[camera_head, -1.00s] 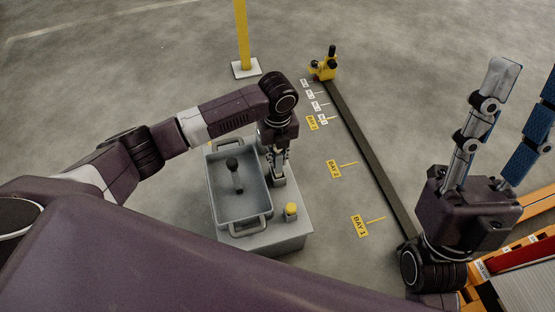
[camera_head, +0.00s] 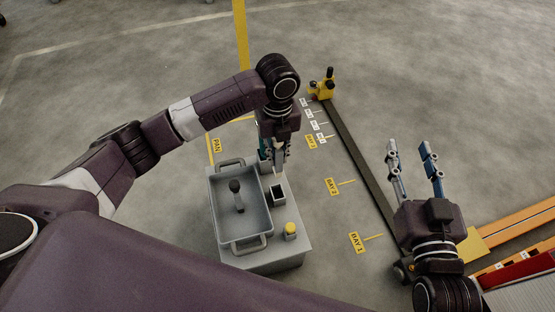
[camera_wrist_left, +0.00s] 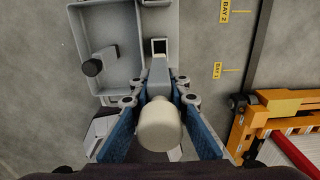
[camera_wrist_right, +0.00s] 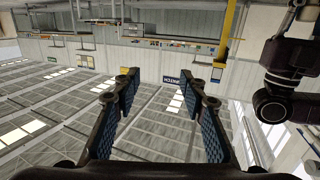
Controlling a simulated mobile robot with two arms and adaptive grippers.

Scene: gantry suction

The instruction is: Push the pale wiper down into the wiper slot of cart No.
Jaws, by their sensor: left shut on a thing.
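My left gripper (camera_head: 272,158) is shut on the pale wiper (camera_wrist_left: 160,125), whose rounded end shows between the blue fingers in the left wrist view. The wiper's narrower grey part (camera_wrist_left: 158,76) points toward the square wiper slot (camera_wrist_left: 159,46). In the head view the slot (camera_head: 278,194) shows a dark, empty opening on the cart (camera_head: 262,258), beside the grey tray. The gripper is just beyond the slot, and the wiper is mostly hidden there. My right gripper (camera_head: 414,156) is open and empty, away to the right; its spread fingers also show in the right wrist view (camera_wrist_right: 160,95).
The grey tray (camera_head: 244,245) holds a dark-knobbed tool (camera_head: 236,190). A yellow-topped cylinder (camera_head: 291,230) stands on the cart's near right corner. A dark rail (camera_head: 354,153) and bay labels lie to the right. A yellow post (camera_head: 240,35) stands behind. Orange racking (camera_head: 515,230) is at lower right.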

